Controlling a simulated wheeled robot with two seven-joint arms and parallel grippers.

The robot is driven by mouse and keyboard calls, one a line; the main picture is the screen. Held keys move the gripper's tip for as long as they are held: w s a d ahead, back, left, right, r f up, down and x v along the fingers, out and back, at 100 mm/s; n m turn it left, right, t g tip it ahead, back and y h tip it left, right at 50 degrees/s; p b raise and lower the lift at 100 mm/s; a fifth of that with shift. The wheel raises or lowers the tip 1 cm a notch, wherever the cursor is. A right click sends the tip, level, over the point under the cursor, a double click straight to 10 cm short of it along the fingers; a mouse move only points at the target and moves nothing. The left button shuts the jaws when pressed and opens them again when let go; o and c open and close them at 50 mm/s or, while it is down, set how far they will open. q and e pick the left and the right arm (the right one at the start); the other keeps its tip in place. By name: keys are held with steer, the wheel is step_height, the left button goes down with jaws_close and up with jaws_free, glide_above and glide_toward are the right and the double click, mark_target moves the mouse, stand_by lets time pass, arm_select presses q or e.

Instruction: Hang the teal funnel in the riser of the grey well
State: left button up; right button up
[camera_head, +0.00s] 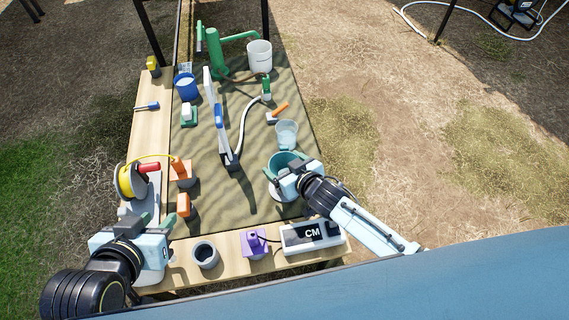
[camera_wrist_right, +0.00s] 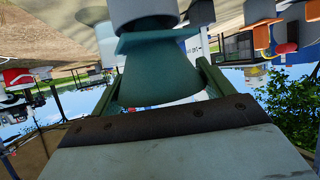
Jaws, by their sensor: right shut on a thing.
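The teal funnel (camera_head: 284,160) is at the right edge of the mat, wide mouth up. My right gripper (camera_head: 287,170) is shut on it, one green finger on each side. The right wrist view is upside down and shows the funnel (camera_wrist_right: 160,75) between the fingers, its narrow end toward a grey cylinder (camera_wrist_right: 140,10), seemingly the well riser. Whether they touch or the stem is inside is unclear. In the head view a light grey rim (camera_head: 286,195) shows below the funnel; the rest is hidden. My left gripper (camera_head: 156,222) is open and empty at the front left.
A clear beaker (camera_head: 287,133) stands just behind the funnel. A reel (camera_head: 130,181) stands left. The mat's middle front is clear.

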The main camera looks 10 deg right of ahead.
arm_select(q)
steer(key=shift+a, duration=0.15)
arm_select(e)
steer(key=shift+f, duration=0.15)
arm_select(q)
steer(key=shift+f+b, duration=0.35)
arm_select(e)
steer(key=shift+f, duration=0.4)
steer(key=o, duration=0.9)
steer(key=shift+o, duration=0.2)
steer(key=shift+s, duration=0.15)
arm_select(q)
steer(key=s+a+f+g+y+p, duration=0.2)
steer(key=s+a+f+g+p, duration=0.15)
steer(key=s+g, duration=0.35)
step_height(320, 180, down, 8)
steer(key=a+p, duration=0.2)
steer(key=shift+s+a+p, duration=0.15)
steer(key=shift+s+p, duration=0.05)
steer(key=shift+p, duration=0.15)
arm_select(e)
steer(key=v, duration=1.3)
